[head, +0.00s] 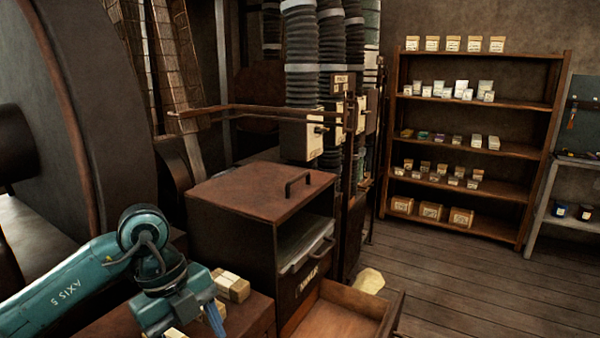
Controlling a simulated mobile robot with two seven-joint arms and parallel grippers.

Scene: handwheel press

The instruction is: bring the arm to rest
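My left arm (70,283), teal and marked "AXIS 5", comes in from the left. Its wrist bends down at the lower left. My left gripper (192,325) points down over a brown wooden surface (250,318), and its fingertips run to the bottom edge of the picture. I cannot tell how far apart the fingers are or whether they hold anything. Small pale wooden blocks (233,287) lie just to the right of the gripper. My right gripper is not in view.
A brown metal cabinet (262,195) with a top handle stands right of the arm. Below it an open drawer (345,322) juts out. A large dark wheel (85,110) rises behind the arm. A shelf (470,148) with small boxes stands far right, with clear floor before it.

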